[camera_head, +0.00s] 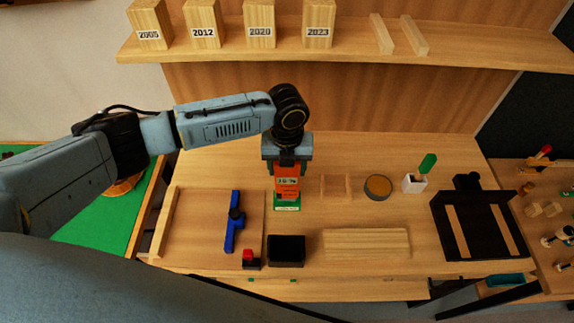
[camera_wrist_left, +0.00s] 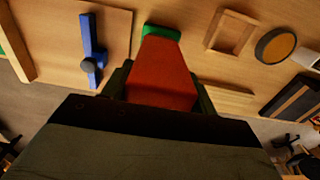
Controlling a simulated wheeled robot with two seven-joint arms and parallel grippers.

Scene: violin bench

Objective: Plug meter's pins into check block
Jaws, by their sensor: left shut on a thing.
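The orange meter (camera_head: 287,187), with a small pale display on its front, stands upright in my left gripper (camera_head: 287,164). The gripper is shut on its upper part from above. The green check block (camera_head: 287,207), with a pale label, sits on the bench directly under the meter. The meter's lower end meets the block in the picture; its pins are hidden, so I cannot tell whether they are in. In the left wrist view the meter (camera_wrist_left: 162,75) lies between the fingers, and the green block (camera_wrist_left: 161,32) shows at its far end. My right gripper is not in view.
A wooden frame (camera_head: 336,187), a round dish (camera_head: 378,187) and a white cup (camera_head: 415,184) stand to the right. A blue tool (camera_head: 234,222), a black box (camera_head: 287,251) and a wooden slab (camera_head: 366,244) lie nearer. The shelf (camera_head: 350,43) holds labelled blocks behind.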

